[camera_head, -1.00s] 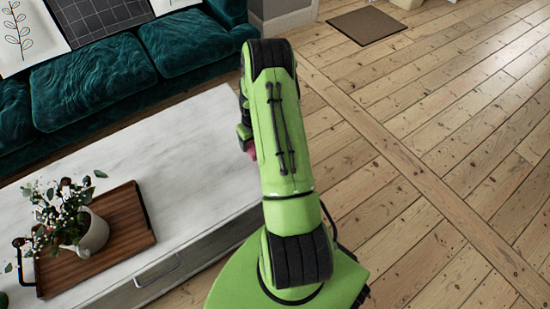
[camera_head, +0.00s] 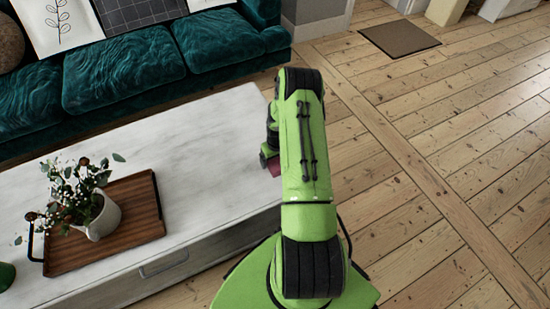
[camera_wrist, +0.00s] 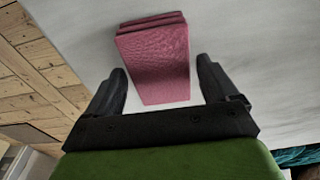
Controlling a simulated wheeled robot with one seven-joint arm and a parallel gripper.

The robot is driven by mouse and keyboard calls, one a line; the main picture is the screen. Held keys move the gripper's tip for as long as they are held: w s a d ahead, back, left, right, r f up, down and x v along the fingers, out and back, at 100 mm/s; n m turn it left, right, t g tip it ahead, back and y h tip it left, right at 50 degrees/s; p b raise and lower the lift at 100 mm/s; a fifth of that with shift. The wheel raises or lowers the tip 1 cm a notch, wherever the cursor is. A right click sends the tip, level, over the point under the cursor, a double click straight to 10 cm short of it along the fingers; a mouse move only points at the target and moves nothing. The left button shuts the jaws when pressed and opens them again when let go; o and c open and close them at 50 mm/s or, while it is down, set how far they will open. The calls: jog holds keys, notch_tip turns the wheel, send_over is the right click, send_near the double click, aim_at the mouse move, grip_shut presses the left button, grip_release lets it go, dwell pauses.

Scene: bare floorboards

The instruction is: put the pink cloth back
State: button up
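The pink cloth (camera_wrist: 155,60) is a folded, layered piece lying on the white tabletop in the wrist view. In the head view only a small pink patch of the cloth (camera_head: 274,167) shows beside my arm; the rest is hidden. My gripper (camera_wrist: 160,66) is open, with one dark finger on each side of the cloth's near end. A gap shows between the cloth and each finger. In the head view my gripper (camera_head: 267,157) is mostly hidden behind my green arm, at the table's right end.
The white coffee table (camera_head: 215,135) carries a wooden tray (camera_head: 140,215) with a potted plant (camera_head: 95,210) on its left part. A teal sofa (camera_head: 125,75) stands behind it. A brown mat (camera_head: 400,38) lies at the back. The floorboards at right are clear.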

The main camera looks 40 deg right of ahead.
jog(key=shift+o, duration=0.3)
jog(key=shift+r, duration=0.15)
notch_tip(320, 180, up, 12)
jog(key=s+p, duration=0.1)
jog(key=p, duration=0.3)
notch_tip(320, 180, up, 16)
jog(key=n+t, duration=0.1)
send_over(277, 163)
jog(key=w+a, duration=0.2)
jog(key=a, duration=0.6)
jog(key=s+a+r+n+t, duration=0.2)
jog(key=s+a+r, duration=0.9)
jog(key=a+r, duration=0.4)
jog(key=s+a+r+t, duration=0.1)
jog(key=s+a+r, duration=0.1)
jog(key=s, duration=0.7)
jog(key=shift+s+a, duration=0.3)
jog(key=shift+a, duration=0.15)
jog(key=shift+r, duration=0.1)
